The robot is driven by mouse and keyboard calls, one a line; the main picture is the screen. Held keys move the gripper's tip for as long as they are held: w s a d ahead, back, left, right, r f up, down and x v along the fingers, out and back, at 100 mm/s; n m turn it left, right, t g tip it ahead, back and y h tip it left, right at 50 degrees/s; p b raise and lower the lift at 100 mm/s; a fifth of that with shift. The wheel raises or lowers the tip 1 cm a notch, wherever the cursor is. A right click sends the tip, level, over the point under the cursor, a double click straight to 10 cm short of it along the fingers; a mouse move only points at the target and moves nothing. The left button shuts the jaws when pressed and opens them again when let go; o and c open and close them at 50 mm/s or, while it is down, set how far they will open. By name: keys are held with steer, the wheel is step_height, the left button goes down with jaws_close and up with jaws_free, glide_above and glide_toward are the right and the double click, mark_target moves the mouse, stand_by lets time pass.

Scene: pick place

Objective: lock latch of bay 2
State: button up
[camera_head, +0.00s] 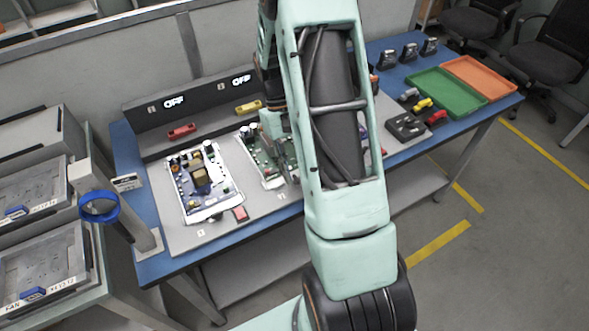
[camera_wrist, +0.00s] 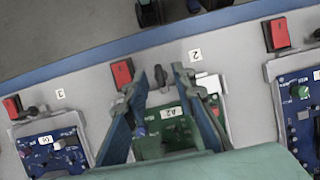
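In the wrist view, bay 2 is marked by a white "2" label (camera_wrist: 195,54). Its green board (camera_wrist: 160,145), tagged A2, lies below my gripper, partly hidden by the fingers. A red block (camera_wrist: 122,73), apparently part of the bay 2 latch, sits at the board's edge just left of the fingertips. A small black knob (camera_wrist: 160,76) stands beside it, between the fingertips in the picture. My gripper (camera_wrist: 161,80) is open, its two fingers apart; contact with the knob cannot be told. In the head view, my arm hides most of bay 2; the green board (camera_head: 258,150) shows partly.
Neighbouring boards lie close: a blue one (camera_wrist: 52,152) in bay 3, and a white-framed one (camera_head: 190,178) in bay 1 with a red block (camera_head: 240,213). A dark back panel (camera_head: 205,100) shows OFF signs. Green (camera_head: 450,92) and orange (camera_head: 480,76) trays stand right.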

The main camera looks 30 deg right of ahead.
steer(key=v, duration=1.2)
stand_by(0.3)
